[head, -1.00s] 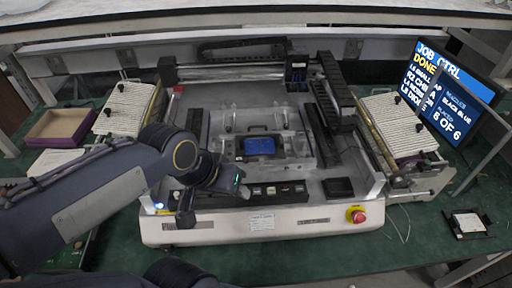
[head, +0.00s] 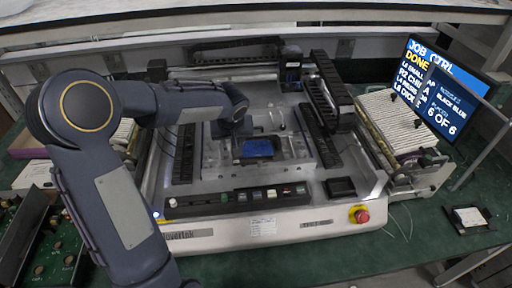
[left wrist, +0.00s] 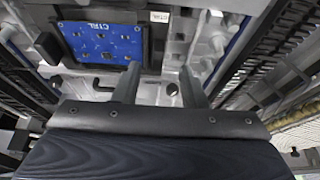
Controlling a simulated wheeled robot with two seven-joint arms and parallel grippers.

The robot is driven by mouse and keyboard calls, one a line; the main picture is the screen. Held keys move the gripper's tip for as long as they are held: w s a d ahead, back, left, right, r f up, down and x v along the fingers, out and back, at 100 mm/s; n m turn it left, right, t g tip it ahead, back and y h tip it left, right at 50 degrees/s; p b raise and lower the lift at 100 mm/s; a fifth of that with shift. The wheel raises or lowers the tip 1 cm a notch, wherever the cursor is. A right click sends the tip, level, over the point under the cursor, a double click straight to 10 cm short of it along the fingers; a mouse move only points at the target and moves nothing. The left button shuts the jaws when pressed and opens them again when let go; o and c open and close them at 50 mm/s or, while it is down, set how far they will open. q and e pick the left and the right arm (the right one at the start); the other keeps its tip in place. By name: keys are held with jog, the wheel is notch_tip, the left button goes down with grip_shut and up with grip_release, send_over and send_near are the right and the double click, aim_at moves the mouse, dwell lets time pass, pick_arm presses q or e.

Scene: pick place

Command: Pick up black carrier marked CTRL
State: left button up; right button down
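The black carrier (head: 279,151) with a blue board (head: 257,149) lies in the middle of the white-framed machine. In the left wrist view the board (left wrist: 100,42) is marked CTRL, and a small white label shows on the carrier's black frame (left wrist: 152,38). My left gripper (head: 240,130) reaches over the machine from the left, at the far left side of the carrier. In the left wrist view its two fingers (left wrist: 160,72) are apart with nothing between them, close to the carrier's edge. Whether they touch it cannot be told. My right gripper is not in view.
A screen (head: 440,90) reads JOB CTRL, DONE, 6 OF 6. Another dark carrier (head: 468,220) lies on the green bench at right. A red stop button (head: 360,214) sits at the machine's front. Feeder strips (head: 400,125) flank the right side. A gantry (head: 330,90) stands behind.

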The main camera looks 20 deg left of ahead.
pick_arm(q)
jog(key=x, duration=0.3)
jog(key=shift+w+f, duration=0.1)
jog(key=shift+f, duration=0.1)
jog(key=shift+d, duration=0.1)
grip_shut()
jog(key=shift+r, duration=0.15)
